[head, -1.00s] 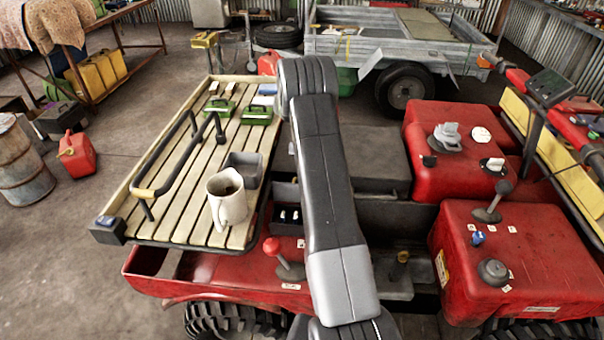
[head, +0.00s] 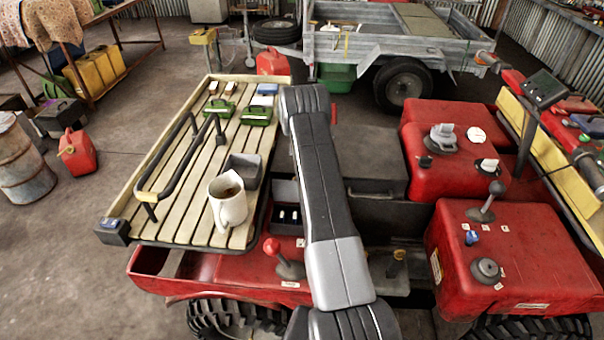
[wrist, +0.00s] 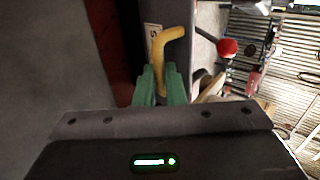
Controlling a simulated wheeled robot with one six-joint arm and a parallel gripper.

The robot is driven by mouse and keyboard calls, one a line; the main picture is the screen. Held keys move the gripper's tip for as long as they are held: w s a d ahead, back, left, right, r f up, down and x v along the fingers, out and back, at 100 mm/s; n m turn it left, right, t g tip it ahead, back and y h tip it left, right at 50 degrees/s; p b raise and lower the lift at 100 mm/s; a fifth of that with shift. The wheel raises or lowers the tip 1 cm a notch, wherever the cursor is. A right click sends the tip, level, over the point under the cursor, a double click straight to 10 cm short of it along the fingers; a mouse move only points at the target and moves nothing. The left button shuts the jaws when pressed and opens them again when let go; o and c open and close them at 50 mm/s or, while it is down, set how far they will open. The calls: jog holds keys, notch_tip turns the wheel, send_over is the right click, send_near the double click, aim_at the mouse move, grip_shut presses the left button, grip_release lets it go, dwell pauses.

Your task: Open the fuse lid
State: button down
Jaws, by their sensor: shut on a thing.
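In the wrist view, my gripper (wrist: 159,82) has its green fingers shut on a yellow bent handle (wrist: 167,42). The handle rises from between the fingertips and bends to the right, beside a grey strip with a small white label. I cannot make out the fuse lid's outline, nor tell whether the handle is fixed to it. In the head view my arm hides the gripper and what it holds. A dark grey box (head: 366,160) shows to the right of my arm.
A slatted rack (head: 170,200) with a mug (head: 228,204) and grey bin (head: 243,170) lies left of my arm. A red-knobbed lever (head: 280,255) stands close by. Red tanks (head: 500,262) with knobs are at right. A trailer (head: 385,45) stands behind.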

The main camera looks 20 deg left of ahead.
jog(key=shift+s+f, duration=0.2)
jog(key=shift+f, duration=0.25)
jog(key=c, duration=1.5)
grip_release()
jog(key=shift+r, duration=0.2)
jog(key=shift+w, duration=0.1)
